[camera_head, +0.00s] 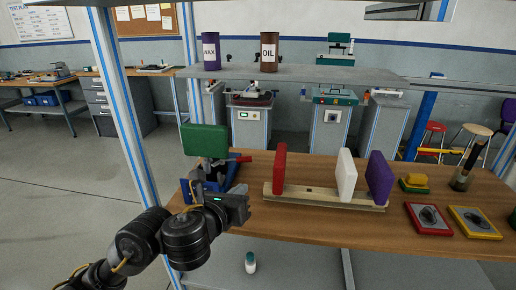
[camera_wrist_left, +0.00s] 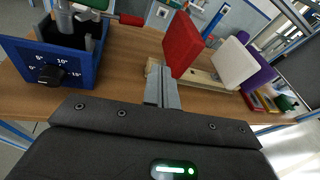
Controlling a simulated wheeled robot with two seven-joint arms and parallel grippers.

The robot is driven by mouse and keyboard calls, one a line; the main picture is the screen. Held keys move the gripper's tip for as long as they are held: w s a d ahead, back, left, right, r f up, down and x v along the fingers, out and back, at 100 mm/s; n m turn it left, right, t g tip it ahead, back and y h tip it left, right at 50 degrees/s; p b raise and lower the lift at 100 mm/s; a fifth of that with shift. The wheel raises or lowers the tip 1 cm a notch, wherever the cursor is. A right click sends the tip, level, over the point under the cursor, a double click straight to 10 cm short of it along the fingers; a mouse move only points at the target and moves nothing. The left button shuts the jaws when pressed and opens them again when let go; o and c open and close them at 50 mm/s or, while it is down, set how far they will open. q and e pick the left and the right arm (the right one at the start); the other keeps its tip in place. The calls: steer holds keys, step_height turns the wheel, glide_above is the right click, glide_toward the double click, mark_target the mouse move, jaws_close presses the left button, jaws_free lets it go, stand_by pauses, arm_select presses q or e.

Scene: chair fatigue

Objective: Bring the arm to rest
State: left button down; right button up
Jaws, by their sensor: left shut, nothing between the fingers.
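My left gripper (camera_head: 246,198) reaches in from the left over the front left edge of the wooden workbench (camera_head: 310,222). In the left wrist view its two fingers (camera_wrist_left: 161,85) are together, with nothing between them. The blue fixture (camera_head: 212,186) with a green panel (camera_head: 205,140) stands just behind and left of the gripper. The wooden rack (camera_head: 325,198) holding a red panel (camera_head: 280,168), a white panel (camera_head: 346,174) and a purple panel (camera_head: 380,178) is to its right. The gripper appears apart from them. My right gripper is not in view.
A shelf (camera_head: 300,73) above the bench carries a WAX can (camera_head: 211,52) and an OIL can (camera_head: 269,52). A blue-white post (camera_head: 134,130) stands left; the floor beyond is open.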

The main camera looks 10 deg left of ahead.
arm_select(q)
steer(key=s+a+f+n+g+y, duration=0.1)
steer(key=s+a+f+n+g, duration=0.1)
steer(key=s+f+n, duration=0.35)
steer(key=s+a+f+n+g+y, duration=0.1)
steer(key=s+a+f+n, duration=0.1)
steer(key=f+n, duration=0.6)
steer(key=s+a+f+n+g+y, duration=0.1)
steer(key=s+a+f+n+g, duration=0.15)
steer(key=f+n, duration=0.35)
steer(key=s+a+f+n+g+y, duration=0.1)
steer(key=s+a+f+n+g, duration=0.25)
steer(key=s+f+n, duration=0.55)
steer(key=s+a+f+n+g, duration=0.2)
steer(key=s+a+f+n, duration=0.4)
steer(key=s, duration=0.6)
step_height(320, 180, down, 25)
steer(key=d+g, duration=0.1)
steer(key=g, duration=0.1)
steer(key=s+a+f, duration=0.1)
steer(key=s+f, duration=0.6)
steer(key=s, duration=0.1)
steer(key=s+a+f, duration=0.2)
steer(key=s+f, duration=0.5)
steer(key=s, duration=0.1)
steer(key=shift+s+a+f+g+y, duration=0.25)
steer(key=shift+a+f+g+y, duration=0.05)
steer(key=shift+g+y, duration=0.1)
